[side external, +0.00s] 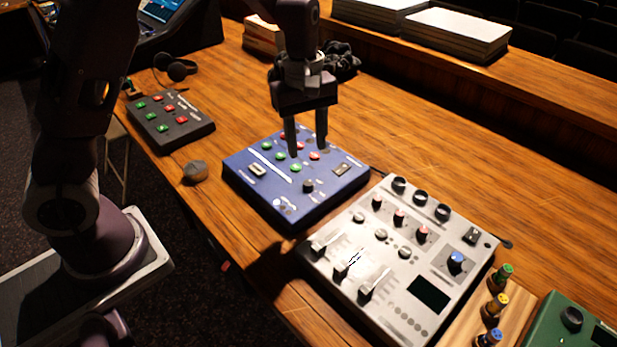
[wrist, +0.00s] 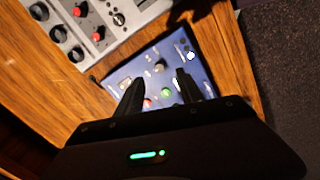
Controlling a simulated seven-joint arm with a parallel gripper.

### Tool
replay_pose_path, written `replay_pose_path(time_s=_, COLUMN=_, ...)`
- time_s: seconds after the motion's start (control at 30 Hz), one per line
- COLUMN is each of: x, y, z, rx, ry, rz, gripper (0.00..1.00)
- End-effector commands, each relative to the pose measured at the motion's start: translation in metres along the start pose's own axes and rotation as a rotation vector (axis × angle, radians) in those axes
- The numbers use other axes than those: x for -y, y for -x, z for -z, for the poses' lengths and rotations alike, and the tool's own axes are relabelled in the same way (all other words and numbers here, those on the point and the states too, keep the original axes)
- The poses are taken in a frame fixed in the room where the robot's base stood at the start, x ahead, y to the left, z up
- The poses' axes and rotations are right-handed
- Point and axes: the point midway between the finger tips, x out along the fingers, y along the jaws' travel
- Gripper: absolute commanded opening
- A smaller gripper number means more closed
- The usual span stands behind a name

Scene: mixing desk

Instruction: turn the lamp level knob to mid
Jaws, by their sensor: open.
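A blue control box (side external: 268,203) stands on the wooden desk, with several red and green buttons, switches and one small black knob (side external: 308,186). Its labels are too small to read, so I cannot confirm which knob is the lamp level knob. My gripper (side external: 307,149) points down over the back part of this box, its two fingers apart with nothing between them. In the wrist view the gripper (wrist: 159,83) spans part of the blue box (wrist: 173,53), and a small knob (wrist: 160,65) shows just beyond the fingertips. The fingers hide part of the panel.
A pale mixer (side external: 385,275) with faders and several knobs stands close to the right of the blue box. A black button box (side external: 172,133), a small round object (side external: 195,171) and headphones (side external: 175,68) are to the left. A green box (side external: 572,325) sits at lower right.

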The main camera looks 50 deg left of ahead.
Motion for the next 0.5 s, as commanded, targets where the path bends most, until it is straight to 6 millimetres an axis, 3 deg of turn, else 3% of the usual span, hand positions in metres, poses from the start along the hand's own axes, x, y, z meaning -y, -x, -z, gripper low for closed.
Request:
replay_pose_path(time_s=0.03, x=-0.005, y=-0.02, z=0.007, rx=-0.014, ry=0.052, rz=0.033, gripper=0.45)
replay_pose_path(time_s=0.1, x=-0.011, y=-0.038, z=0.013, rx=-0.03, ry=0.109, rz=0.056, gripper=0.45)
replay_pose_path(time_s=0.5, x=-0.008, y=-0.106, z=0.019, rx=-0.039, ry=0.145, rz=0.071, gripper=0.45)
